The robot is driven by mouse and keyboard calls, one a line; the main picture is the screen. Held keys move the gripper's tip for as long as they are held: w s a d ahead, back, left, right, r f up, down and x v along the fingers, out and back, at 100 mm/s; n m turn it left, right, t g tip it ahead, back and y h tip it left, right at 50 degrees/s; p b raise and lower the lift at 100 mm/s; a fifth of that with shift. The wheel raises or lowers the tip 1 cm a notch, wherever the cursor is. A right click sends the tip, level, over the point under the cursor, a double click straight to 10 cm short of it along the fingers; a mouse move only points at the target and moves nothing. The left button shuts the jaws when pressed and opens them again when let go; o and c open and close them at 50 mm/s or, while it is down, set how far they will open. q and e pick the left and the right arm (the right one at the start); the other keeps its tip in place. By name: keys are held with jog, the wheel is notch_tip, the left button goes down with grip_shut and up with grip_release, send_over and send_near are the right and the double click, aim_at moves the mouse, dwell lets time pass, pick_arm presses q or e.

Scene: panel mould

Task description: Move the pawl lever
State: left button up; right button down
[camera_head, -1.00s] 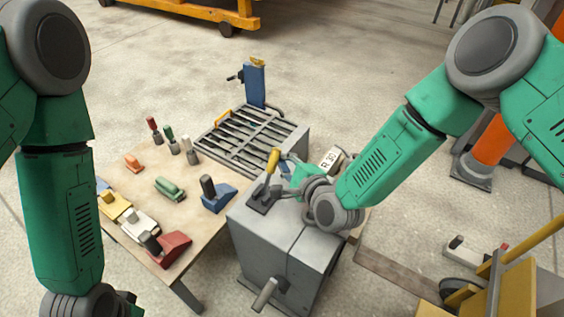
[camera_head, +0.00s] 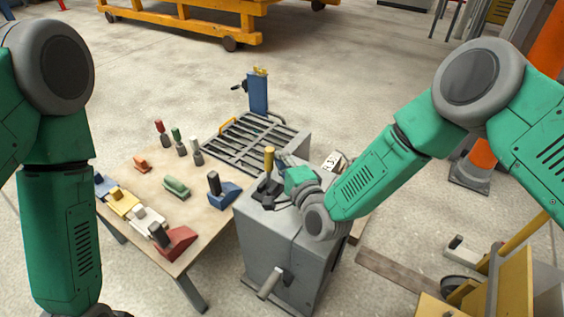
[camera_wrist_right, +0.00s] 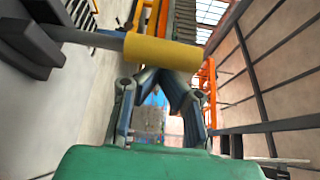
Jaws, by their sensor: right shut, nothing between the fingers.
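The pawl lever (camera_head: 269,160) has a yellow grip and stands close to upright on a dark base on top of the grey cabinet (camera_head: 262,225). Its yellow grip (camera_wrist_right: 165,52) crosses the upper middle of the right wrist view. My right gripper (camera_head: 288,167) is just right of the lever in the head view, its fingers partly hidden by the wrist. In the right wrist view its fingers (camera_wrist_right: 165,78) are shut and empty, close to the yellow grip; I cannot tell whether they touch it. My left arm hangs at the left and its gripper is out of frame.
A wooden table (camera_head: 205,225) left of the cabinet holds several coloured blocks and handled pieces. A slatted grey frame (camera_head: 245,140) with a blue post (camera_head: 258,95) lies behind. A yellow structure (camera_head: 510,265) stands at lower right. Open floor lies beyond.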

aim_at(270, 169)
jog(key=shift+s+a+r+n+t+y, duration=0.1)
jog(key=shift+s+a+n+t+y, duration=0.2)
jog(key=shift+s+a+n+t, duration=0.6)
jog(key=shift+s+a+g+p, duration=0.15)
jog(key=shift+s+g, duration=0.05)
jog(key=shift+s, duration=0.3)
jog(key=shift+s+a+g+p, duration=0.1)
jog(key=shift+s+g+p, duration=0.1)
jog(key=shift+s, duration=0.25)
jog(key=shift+s+a+f+n, duration=0.35)
jog(key=shift+s+a, duration=0.25)
jog(key=shift+s, duration=0.1)
jog(key=shift+s, duration=0.15)
jog(key=shift+f, duration=0.1)
